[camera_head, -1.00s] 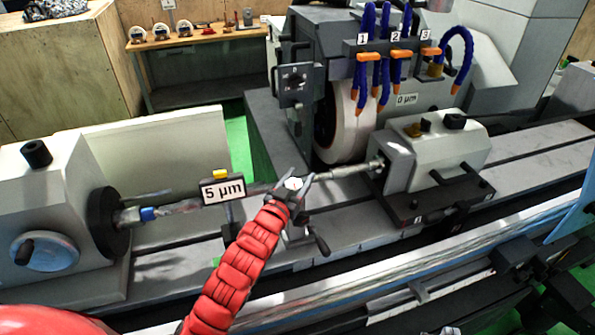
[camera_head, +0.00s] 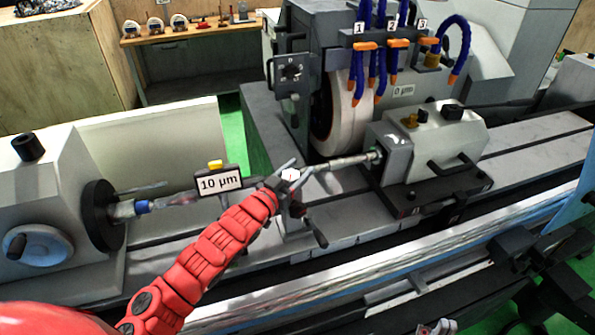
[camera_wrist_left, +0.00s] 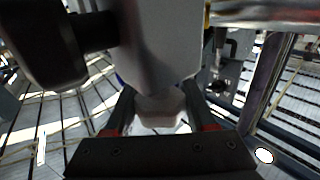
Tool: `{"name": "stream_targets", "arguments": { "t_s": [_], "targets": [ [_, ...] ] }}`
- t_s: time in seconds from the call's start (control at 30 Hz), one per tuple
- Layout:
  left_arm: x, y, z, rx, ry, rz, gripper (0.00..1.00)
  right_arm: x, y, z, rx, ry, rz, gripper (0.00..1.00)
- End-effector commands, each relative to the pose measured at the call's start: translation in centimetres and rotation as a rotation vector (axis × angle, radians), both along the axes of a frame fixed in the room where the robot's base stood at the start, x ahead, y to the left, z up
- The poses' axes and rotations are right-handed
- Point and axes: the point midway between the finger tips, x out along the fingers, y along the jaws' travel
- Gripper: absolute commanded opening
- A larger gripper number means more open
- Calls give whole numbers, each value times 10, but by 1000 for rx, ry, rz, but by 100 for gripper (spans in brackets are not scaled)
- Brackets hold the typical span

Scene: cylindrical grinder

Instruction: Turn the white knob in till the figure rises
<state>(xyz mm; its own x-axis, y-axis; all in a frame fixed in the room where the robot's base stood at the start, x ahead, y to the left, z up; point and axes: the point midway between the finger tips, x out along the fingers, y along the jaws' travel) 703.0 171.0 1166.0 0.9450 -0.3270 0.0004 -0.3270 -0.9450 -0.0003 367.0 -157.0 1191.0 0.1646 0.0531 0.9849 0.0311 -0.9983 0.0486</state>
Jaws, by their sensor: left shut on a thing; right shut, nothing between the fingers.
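The white knob (camera_head: 291,175) sits at the middle of the machine bed, between the fingers of my left gripper (camera_head: 290,173). The left gripper is shut on it; in the left wrist view the pale knob (camera_wrist_left: 160,108) shows between the two fingers, partly hidden. The display (camera_head: 220,183) to the left of the knob reads "10 µm". It stands beside the long workpiece shaft (camera_head: 345,161). What looks like my right gripper (camera_head: 437,328) shows only in part at the bottom edge, shut and empty.
The grinding wheel (camera_head: 345,120) stands behind the shaft, with blue hoses (camera_head: 372,75) above it. The headstock (camera_head: 45,185) is at left, the tailstock (camera_head: 445,140) at right. A black lever (camera_head: 316,232) hangs just below my left gripper.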

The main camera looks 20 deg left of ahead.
Motion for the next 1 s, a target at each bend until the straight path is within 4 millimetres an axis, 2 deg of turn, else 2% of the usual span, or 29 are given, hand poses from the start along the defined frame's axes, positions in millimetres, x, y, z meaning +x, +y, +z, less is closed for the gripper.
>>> {"name": "stream_targets", "arguments": {
  "t_s": [0.4, 0.43, 0.57, 0.6, 0.87, 1.0],
  "targets": [
    [0, 0, -1, 1, 2, -1, 0, 0, 0, 0, 0, 0, 0, 0],
    [0, 0, -1, 1, 2, -1, 60, 0, 0, 0, 0, 0, 0, 0],
    [0, 0, -1, 0, 1, -2, 83, 0, 0, 0, 0, 0, 0, 0],
    [0, 0, -1, 0, 1, -2, 86, 0, 0, 0, 0, 0, 0, 0],
    [0, 0, 0, 0, 1, -2, 86, 0, 0, 0, 0, 0, 0, 0],
    [-7, 3, 3, 3, 1, -2, 86, 0, 0, 10, 0, 0, 0, 0]
  ]
}}
